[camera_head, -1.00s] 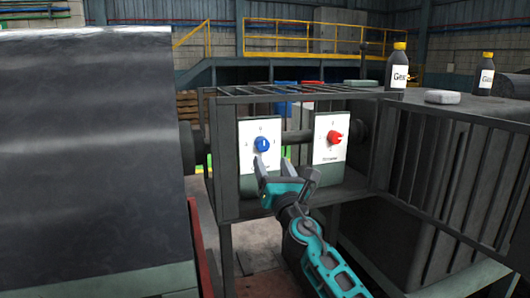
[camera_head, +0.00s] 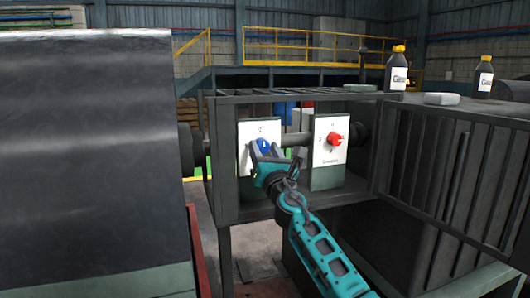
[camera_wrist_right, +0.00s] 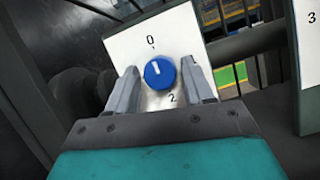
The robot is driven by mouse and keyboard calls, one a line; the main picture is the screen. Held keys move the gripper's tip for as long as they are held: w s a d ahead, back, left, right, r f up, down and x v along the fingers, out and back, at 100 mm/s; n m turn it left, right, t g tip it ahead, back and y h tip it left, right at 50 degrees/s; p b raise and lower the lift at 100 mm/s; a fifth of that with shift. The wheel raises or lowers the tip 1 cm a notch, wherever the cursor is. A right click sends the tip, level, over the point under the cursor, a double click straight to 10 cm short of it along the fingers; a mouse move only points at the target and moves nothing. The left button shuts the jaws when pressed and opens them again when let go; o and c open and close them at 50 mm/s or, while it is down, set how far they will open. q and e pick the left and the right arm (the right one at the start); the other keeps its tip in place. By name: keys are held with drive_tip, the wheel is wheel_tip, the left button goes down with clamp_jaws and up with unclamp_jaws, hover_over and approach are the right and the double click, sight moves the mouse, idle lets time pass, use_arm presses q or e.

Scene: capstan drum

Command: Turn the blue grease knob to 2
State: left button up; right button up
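The blue grease knob (camera_head: 263,144) sits on a white panel (camera_head: 245,130) on the left of the dark frame. In the right wrist view the blue knob (camera_wrist_right: 159,73) has a white mark pointing up towards the 0, with a 2 at lower right. My right gripper (camera_head: 264,150) is in front of the knob. In the wrist view its fingers (camera_wrist_right: 160,82) are open, one on each side of the knob, with gaps showing. The red knob (camera_head: 334,139) sits on a second white panel to the right. My left gripper is not in view.
A large dark drum (camera_head: 90,150) fills the left. A dark bar grille (camera_head: 300,92) lies above the panels. Two bottles with yellow caps, one nearer (camera_head: 397,70) and one farther (camera_head: 484,77), and a grey block (camera_head: 441,98) stand on the right-hand housing.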

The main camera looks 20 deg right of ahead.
drive_tip(key=c, duration=0.8)
drive_tip(key=shift+o, duration=0.2)
drive_tip(key=shift+m, duration=0.4)
